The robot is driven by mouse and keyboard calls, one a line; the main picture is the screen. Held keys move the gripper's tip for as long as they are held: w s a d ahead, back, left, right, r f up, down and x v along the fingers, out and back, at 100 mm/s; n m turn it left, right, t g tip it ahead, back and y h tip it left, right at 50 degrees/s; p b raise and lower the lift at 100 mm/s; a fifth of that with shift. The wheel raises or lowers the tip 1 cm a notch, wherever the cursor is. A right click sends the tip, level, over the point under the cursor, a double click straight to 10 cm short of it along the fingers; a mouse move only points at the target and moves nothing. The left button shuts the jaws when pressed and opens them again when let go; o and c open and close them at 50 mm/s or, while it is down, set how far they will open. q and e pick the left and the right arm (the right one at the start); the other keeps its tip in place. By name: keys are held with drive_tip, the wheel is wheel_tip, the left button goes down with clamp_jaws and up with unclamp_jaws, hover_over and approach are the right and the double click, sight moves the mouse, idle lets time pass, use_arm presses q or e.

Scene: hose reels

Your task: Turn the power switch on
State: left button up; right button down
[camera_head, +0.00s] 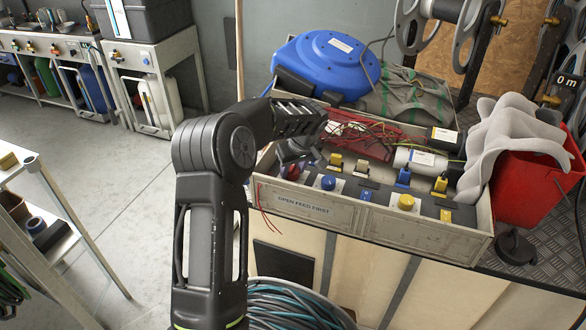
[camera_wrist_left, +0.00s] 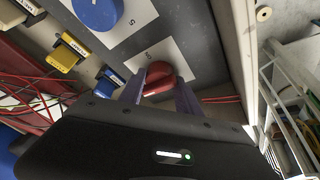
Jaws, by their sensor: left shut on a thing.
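A red rotary knob (camera_wrist_left: 158,80) on a white square plate shows in the left wrist view. It is on the dark panel strip, and its red side also shows in the head view (camera_head: 292,173). My left gripper (camera_head: 296,155) reaches down over the left end of the panel box. Its two fingers stand on either side of the red knob and are shut on it. The knob's exact angle and the plate's lettering are partly hidden. No label names it as the power switch. My right gripper is in neither view.
The panel box (camera_head: 303,208), marked "OPEN FEED FIRST", also carries blue and yellow knobs, including a blue one (camera_head: 328,183) beside the red knob. Red wires, a blue reel (camera_head: 327,62) and a red bucket (camera_head: 525,188) are close by. Open floor lies left.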

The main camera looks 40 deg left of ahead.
use_arm(q)
drive_tip(key=shift+w+r, duration=0.1)
drive_tip(key=shift+r, duration=0.05)
clamp_jaws()
idle(0.4)
drive_tip(key=shift+m+t, duration=0.3)
drive_tip(key=shift+m, duration=0.4)
drive_tip(key=shift+m+b, duration=0.3)
drive_tip(key=shift+a+m+t+h, duration=0.1)
drive_tip(key=shift+m+t+h, duration=0.35)
drive_tip(key=shift+m, duration=0.65)
drive_tip(key=m+h+p, duration=0.1)
drive_tip(key=m, duration=0.2)
drive_tip(key=m+t+h+p, duration=0.1)
drive_tip(key=m, duration=0.2)
drive_tip(key=shift+a+r, duration=0.1)
drive_tip(key=shift+a, duration=0.1)
drive_tip(key=m+h, duration=0.1)
drive_tip(key=m, duration=0.2)
drive_tip(key=shift+h, duration=0.25)
drive_tip(key=m, duration=0.2)
drive_tip(key=m+h, duration=0.1)
drive_tip(key=m, duration=0.1)
drive_tip(key=shift+a+m+g+h, duration=0.1)
drive_tip(key=shift+m+g+h, duration=0.2)
drive_tip(key=shift+m, duration=0.1)
drive_tip(key=shift+f, duration=0.2)
